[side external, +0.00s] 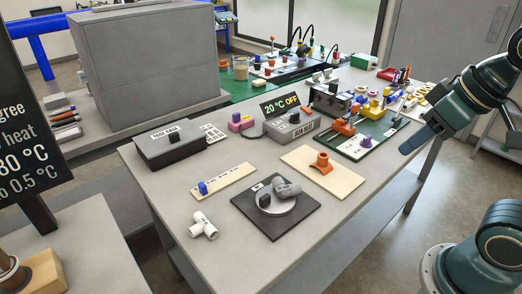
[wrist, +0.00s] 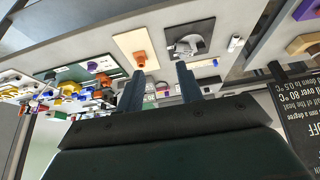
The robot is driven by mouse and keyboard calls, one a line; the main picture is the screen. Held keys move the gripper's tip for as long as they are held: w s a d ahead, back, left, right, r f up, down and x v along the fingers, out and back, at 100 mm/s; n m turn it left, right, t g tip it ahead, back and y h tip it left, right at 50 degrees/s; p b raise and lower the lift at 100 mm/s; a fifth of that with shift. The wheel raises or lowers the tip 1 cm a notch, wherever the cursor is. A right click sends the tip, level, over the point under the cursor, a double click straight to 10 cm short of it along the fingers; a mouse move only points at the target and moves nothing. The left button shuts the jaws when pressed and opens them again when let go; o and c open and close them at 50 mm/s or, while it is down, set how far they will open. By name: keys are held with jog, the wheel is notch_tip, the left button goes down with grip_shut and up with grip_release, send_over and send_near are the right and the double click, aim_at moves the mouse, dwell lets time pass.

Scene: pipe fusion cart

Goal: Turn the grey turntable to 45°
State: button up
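The grey turntable (side external: 279,211) is a light grey disc on a dark square plate (side external: 273,229) near the table's front edge. A grey pipe fitting (side external: 287,189) and a dark round knob-like part (side external: 264,199) sit on it. Its angle marks are too small to read. In the wrist view the turntable (wrist: 189,46) lies beyond my right finger, near the top. My gripper (side external: 406,149) hangs in the air at the table's right side, well apart from the turntable. In the wrist view my gripper (wrist: 157,76) has its fingers spread with nothing between them.
A wooden board with an orange saddle (side external: 322,163) lies right of the turntable. A white tee (side external: 203,226) and a board with a blue slider (side external: 203,188) lie left. A dark box (side external: 170,146) and a "20 °C OFF" unit (side external: 290,125) stand behind. A green fixture board (side external: 362,144) lies at right.

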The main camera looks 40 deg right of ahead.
jog(key=w+a+r+g, duration=0.1)
jog(key=w+a, duration=0.1)
jog(key=w, duration=0.4)
jog(key=g, duration=0.4)
send_over(265, 196)
notch_tip(265, 196, down, 9)
jog(key=shift+f, duration=0.15)
jog(key=shift+f, duration=0.15)
notch_tip(265, 196, down, 14)
jog(key=shift+r, duration=0.25)
